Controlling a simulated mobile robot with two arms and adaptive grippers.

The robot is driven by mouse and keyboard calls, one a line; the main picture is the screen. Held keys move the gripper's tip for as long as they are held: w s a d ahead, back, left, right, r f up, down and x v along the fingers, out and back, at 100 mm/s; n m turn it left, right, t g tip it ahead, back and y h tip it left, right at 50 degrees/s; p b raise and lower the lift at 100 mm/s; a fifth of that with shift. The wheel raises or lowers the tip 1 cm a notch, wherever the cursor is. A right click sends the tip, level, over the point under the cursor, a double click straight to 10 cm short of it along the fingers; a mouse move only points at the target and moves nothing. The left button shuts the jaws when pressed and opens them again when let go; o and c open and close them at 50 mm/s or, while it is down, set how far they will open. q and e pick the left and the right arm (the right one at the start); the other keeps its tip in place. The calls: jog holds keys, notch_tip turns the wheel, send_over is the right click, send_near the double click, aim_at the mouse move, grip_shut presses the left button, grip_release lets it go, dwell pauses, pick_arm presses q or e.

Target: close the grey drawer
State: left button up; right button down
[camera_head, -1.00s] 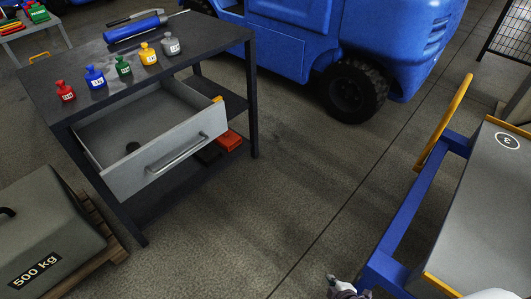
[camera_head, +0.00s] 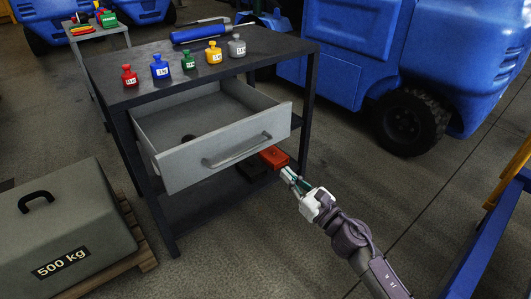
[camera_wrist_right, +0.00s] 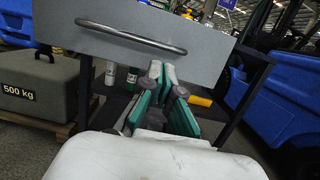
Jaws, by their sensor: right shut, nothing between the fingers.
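The grey drawer (camera_head: 225,150) hangs open under the top of a dark workbench (camera_head: 140,62), pulled out toward the front. A small dark round object (camera_head: 189,138) lies inside it. The drawer front with its bar handle (camera_wrist_right: 135,38) fills the upper part of the right wrist view. My right gripper (camera_head: 287,173) is shut and empty, in front of and to the right of the drawer front in the head view. In the wrist view its fingertips (camera_wrist_right: 160,68) point toward the drawer front just below the handle. I cannot tell whether they touch. My left gripper is not in view.
A red box (camera_head: 272,157) sits on the lower shelf. A 500 kg block (camera_head: 60,225) on a pallet stands at left.

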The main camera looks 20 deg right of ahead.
pick_arm(q)
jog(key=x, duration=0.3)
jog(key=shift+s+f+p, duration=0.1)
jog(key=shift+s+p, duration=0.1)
jog(key=shift+p, duration=0.1)
pick_arm(e)
jog(key=x, duration=1)
jog(key=shift+d, duration=0.1)
